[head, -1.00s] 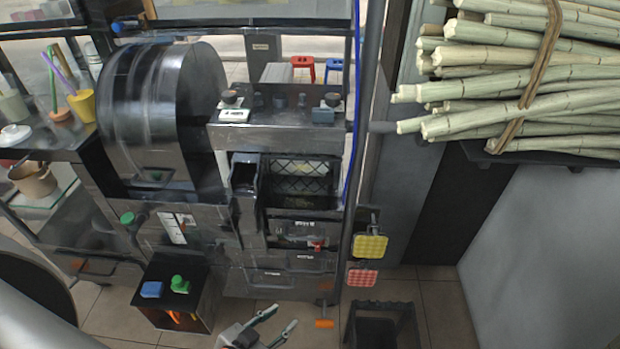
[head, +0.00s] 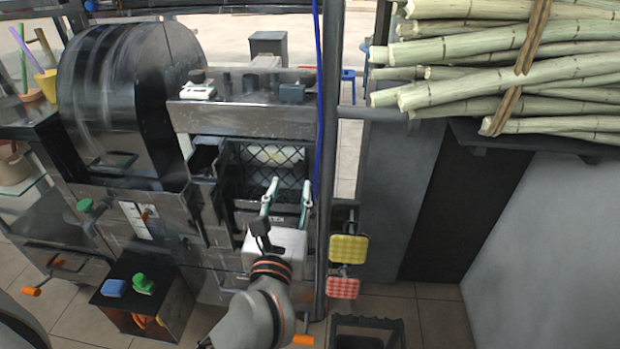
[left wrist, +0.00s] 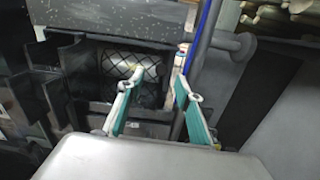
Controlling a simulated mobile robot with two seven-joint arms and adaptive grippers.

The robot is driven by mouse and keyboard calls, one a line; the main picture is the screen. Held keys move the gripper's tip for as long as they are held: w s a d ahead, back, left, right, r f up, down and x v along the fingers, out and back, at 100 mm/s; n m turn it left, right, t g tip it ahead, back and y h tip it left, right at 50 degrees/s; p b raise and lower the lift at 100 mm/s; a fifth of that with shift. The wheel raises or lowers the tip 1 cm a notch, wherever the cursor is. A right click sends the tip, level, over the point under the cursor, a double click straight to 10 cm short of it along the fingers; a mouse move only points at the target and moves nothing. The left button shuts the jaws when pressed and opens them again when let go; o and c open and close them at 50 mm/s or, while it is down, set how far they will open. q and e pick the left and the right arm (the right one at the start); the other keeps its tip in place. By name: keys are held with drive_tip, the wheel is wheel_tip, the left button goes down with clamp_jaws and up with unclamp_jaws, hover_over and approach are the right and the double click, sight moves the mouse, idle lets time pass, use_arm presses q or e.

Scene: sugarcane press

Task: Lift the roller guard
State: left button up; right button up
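The roller guard appears to be the black diamond-mesh panel (head: 243,168) in the opening of the dark metal press, below its top shelf. Something pale shows behind the mesh. The panel also shows in the left wrist view (left wrist: 118,64). My left gripper (head: 290,185) is open, with its two green-and-pale fingers pointing up in front of the right part of the opening. In the left wrist view the fingers (left wrist: 160,76) are apart with nothing between them, and the left fingertip overlaps the mesh's lower right. I cannot tell whether it touches. My right gripper is out of view.
A vertical post (head: 325,150) with a blue cable stands just right of the opening. Yellow (head: 348,248) and red (head: 343,288) pads hang beside it. Sugarcane stalks (head: 480,75) lie at the upper right. A large dark drum cover (head: 115,100) stands at the left.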

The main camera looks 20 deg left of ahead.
sight(298, 168)
use_arm(q)
drive_tip(key=shift+n, duration=0.3)
drive_tip(key=x, duration=0.8)
drive_tip(key=shift+d+f, duration=0.25)
drive_tip(key=shift+f, duration=0.15)
clamp_jaws()
